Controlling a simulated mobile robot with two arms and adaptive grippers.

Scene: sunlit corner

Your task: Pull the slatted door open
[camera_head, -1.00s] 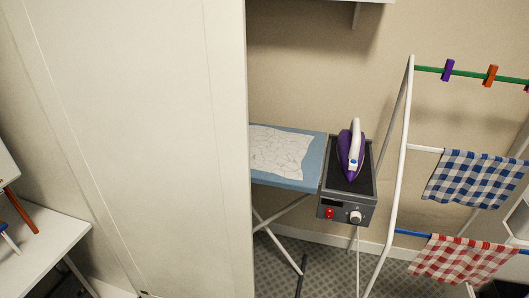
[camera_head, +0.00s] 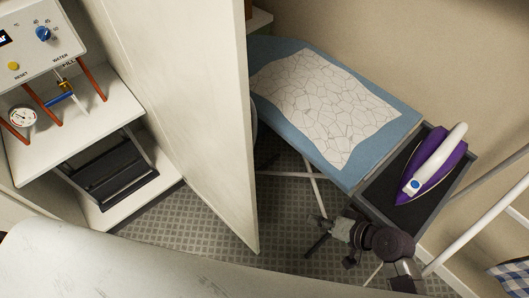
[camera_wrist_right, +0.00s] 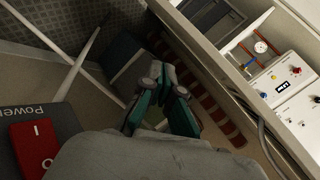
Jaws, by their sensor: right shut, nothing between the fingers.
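A tall pale panel, which looks like the door (camera_head: 205,110), stands in the middle of the head view, seen at a steep angle. No slats show clearly on the face I see. My right gripper (camera_head: 318,245) is low to the right of the door's lower corner, apart from it in the picture, with its fingers pointing left. In the right wrist view the gripper (camera_wrist_right: 162,80) shows its two fingers drawn together with nothing between them. A row of reddish-brown bars lies beyond the fingers; I cannot tell what it is. My left gripper is out of view.
An ironing board (camera_head: 290,55) with a purple iron (camera_head: 432,168) stands right of the door, above my right gripper. Left of the door are a white shelf (camera_head: 105,125) with pipes and a gauge, a control panel (camera_head: 35,45) and a black step (camera_head: 110,170). Patterned floor (camera_head: 195,225) shows between.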

